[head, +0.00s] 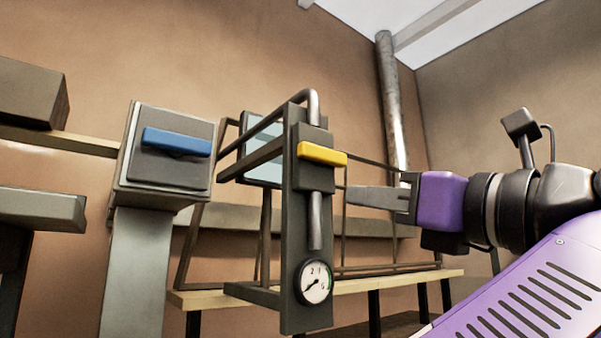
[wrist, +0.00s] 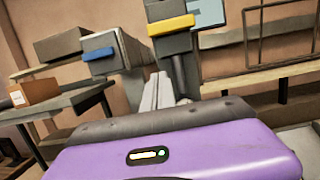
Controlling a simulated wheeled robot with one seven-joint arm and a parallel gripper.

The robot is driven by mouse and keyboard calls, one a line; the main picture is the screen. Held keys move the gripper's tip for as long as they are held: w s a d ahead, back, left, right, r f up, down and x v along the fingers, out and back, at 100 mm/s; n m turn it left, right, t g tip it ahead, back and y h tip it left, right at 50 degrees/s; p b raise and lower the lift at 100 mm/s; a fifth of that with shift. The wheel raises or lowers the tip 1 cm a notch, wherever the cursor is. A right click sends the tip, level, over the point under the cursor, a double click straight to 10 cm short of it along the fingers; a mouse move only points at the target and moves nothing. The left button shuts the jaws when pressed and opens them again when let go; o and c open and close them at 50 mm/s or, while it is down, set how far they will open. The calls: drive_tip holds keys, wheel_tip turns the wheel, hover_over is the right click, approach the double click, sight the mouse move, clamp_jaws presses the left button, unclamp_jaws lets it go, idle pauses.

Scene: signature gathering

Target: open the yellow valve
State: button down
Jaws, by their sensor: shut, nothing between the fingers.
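The yellow valve handle (head: 322,154) is a short bar on a dark block on an upright dark panel, lying about level across it in the head view. In the wrist view the yellow handle (wrist: 171,25) shows at the top, beyond the fingers. My gripper (head: 350,195) is shut and empty. Its fingertips point left, a little below and to the right of the handle, and do not appear to hold it. In the wrist view the gripper fingers (wrist: 157,90) stand together, below the handle.
A round gauge (head: 314,281) sits low on the same panel, below a grey pipe (head: 315,220). A blue handle (head: 177,141) is on a separate pedestal (head: 135,270) to the left. A wooden bench (head: 400,285) runs behind. A cardboard box (wrist: 34,92) shows left in the wrist view.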

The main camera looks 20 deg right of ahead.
idle(0.3)
drive_tip(key=p, duration=0.3)
approach(317, 166)
drive_tip(key=w+a+f, duration=0.3)
drive_tip(key=w+a, duration=0.1)
drive_tip(key=a, duration=0.1)
wheel_tip(317, 166, up, 4)
drive_tip(key=shift+f+p, duration=0.2)
drive_tip(key=shift+p, duration=0.85)
